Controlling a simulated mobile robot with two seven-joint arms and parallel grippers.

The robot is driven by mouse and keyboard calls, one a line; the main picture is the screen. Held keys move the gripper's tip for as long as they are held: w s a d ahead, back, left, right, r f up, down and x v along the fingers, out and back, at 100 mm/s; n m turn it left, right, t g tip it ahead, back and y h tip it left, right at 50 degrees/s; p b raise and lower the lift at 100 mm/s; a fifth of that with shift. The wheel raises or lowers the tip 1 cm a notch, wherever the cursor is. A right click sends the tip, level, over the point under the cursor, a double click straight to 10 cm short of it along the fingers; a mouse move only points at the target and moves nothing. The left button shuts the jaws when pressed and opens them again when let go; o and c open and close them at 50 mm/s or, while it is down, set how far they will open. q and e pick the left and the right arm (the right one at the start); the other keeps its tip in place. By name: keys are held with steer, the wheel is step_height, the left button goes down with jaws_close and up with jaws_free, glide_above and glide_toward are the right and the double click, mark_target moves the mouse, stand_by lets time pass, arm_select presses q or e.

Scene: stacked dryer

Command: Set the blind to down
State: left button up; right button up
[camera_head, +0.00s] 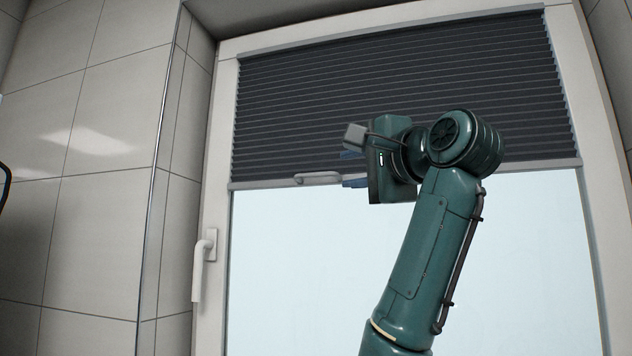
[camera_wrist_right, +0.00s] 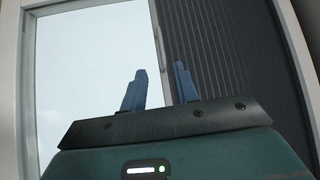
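A dark pleated blind (camera_head: 400,80) covers the upper part of the window and shows at the right of the right wrist view (camera_wrist_right: 225,50). Its pale bottom rail (camera_head: 520,166) carries a small light handle (camera_head: 318,178). My right gripper (camera_head: 354,168) is beside the handle's right end, one blue finger above the rail's line and one below. In the right wrist view the fingers (camera_wrist_right: 160,86) are apart, with the rail's line running between them. I cannot tell whether they touch it. My gripper body hides part of the rail. My left gripper is not in view.
The bright window pane (camera_head: 290,270) below the blind is bare. A white window handle (camera_head: 203,262) is on the left side of the frame. Tiled wall (camera_head: 80,230) stands at the left. A dark curved thing (camera_head: 4,185) shows at the far left edge.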

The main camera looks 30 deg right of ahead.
mark_target(316, 175)
steer(key=w+p, duration=0.1)
steer(key=w, duration=0.3)
steer(key=w+r+p, duration=0.1)
steer(key=w+p, duration=0.1)
steer(key=w, duration=0.2)
steer(key=w+p, duration=0.2)
steer(key=w, duration=0.1)
steer(key=shift+w+d+r, duration=0.3)
steer(key=shift+w+r, duration=0.1)
steer(key=shift+w, duration=0.45)
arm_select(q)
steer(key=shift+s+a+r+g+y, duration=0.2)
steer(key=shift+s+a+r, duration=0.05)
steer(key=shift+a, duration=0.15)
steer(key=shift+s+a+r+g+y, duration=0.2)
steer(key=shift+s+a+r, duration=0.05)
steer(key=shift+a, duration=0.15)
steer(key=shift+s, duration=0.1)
arm_select(e)
jaws_close()
